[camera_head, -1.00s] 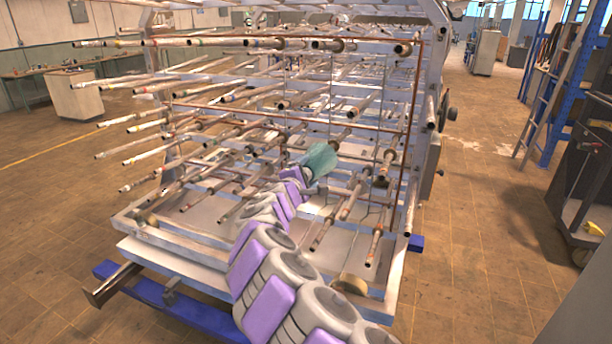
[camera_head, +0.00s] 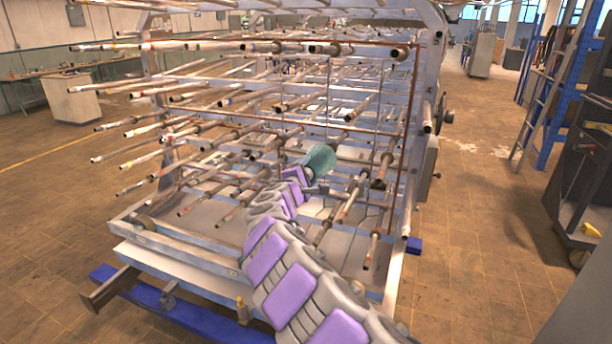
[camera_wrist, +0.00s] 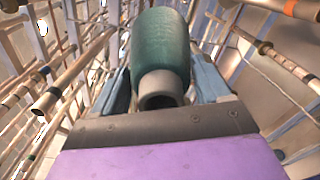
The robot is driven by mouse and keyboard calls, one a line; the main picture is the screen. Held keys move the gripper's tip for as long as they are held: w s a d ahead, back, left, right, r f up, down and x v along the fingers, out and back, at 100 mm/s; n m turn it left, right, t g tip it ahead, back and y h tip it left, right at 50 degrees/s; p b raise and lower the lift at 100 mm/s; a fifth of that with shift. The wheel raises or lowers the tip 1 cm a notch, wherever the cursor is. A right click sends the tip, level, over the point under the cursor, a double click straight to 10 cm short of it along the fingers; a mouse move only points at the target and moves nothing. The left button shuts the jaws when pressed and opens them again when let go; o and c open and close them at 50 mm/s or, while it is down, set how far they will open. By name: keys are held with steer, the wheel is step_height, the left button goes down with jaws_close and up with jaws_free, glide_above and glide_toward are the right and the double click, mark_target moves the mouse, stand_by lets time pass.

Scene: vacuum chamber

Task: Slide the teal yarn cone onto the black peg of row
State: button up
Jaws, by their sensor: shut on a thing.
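The teal yarn cone (camera_head: 320,158) is held at the end of my arm, among the pegs at the rack's lower middle. In the wrist view the teal yarn cone (camera_wrist: 160,50) lies between the fingers, with the open end of its grey tube facing the camera. My gripper (camera_wrist: 160,85) is shut on the cone, one blue-grey finger on each side. In the head view my gripper (camera_head: 308,176) is partly hidden by my arm. A dark-tipped peg (camera_head: 382,172) stands to the right of the cone. I cannot tell which peg is the task's black one.
The creel rack (camera_head: 408,200) carries many rows of protruding pegs around my arm. Pegs pass close on both sides in the wrist view, such as the one at left (camera_wrist: 70,80). Floor between is open.

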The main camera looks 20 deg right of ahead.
steer(key=shift+w+d, duration=0.45)
steer(key=shift+w, duration=0.15)
steer(key=shift+w+d, duration=0.15)
steer(key=shift+p+x, duration=0.55)
steer(key=shift+x, duration=1.95)
steer(key=shift+d, duration=0.15)
steer(key=shift+w+d, duration=0.25)
steer(key=shift+w, duration=0.15)
steer(key=o, duration=1.8)
